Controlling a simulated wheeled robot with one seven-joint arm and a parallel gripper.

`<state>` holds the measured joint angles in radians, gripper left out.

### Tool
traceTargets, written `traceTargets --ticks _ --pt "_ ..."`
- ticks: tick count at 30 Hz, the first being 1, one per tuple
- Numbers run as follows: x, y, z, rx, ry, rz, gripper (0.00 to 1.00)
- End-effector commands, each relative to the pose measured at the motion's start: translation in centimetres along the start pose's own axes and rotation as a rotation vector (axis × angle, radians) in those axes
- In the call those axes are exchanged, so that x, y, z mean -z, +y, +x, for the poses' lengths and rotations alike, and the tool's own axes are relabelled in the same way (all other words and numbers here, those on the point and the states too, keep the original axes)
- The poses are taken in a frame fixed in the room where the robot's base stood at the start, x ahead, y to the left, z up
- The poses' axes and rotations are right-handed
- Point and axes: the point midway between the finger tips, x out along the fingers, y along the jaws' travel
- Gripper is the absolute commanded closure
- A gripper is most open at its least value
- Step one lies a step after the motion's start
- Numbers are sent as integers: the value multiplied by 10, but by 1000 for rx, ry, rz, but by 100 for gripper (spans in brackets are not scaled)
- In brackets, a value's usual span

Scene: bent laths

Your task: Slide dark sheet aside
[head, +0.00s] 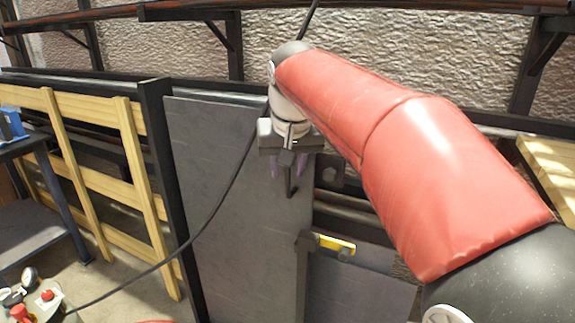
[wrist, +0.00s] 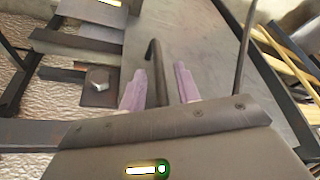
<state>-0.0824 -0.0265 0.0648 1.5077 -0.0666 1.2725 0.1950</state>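The dark sheet (head: 215,190) is a tall, flat grey panel standing upright near the middle of the head view. It also fills the upper middle of the wrist view (wrist: 205,45). A dark bent handle (wrist: 154,62) stands out near its edge. My gripper (head: 289,165) is in front of the sheet's upper right part. In the wrist view its two purple fingers (wrist: 160,70) are apart, with the handle showing between them. I see a gap beside the handle, and cannot tell how deep it sits between the fingers.
A dark post (head: 164,165) stands along the sheet's left side, with a pale wooden lath frame (head: 128,140) beyond it. A bolted plate (wrist: 99,84) is beside the sheet. A yellow-handled part (head: 336,244) sits lower right. A black cable (head: 205,225) hangs across the sheet.

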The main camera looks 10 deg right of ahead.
Motion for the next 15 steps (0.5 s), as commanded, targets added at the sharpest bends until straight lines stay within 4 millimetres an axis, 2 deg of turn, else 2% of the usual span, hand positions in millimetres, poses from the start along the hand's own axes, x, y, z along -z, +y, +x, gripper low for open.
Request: traceTargets --ticks 4,12,15 --pt "1 0 -12 0 2 0 68" --pt "1 0 -59 1 3 0 68" --pt "1 0 -70 1 2 0 68"
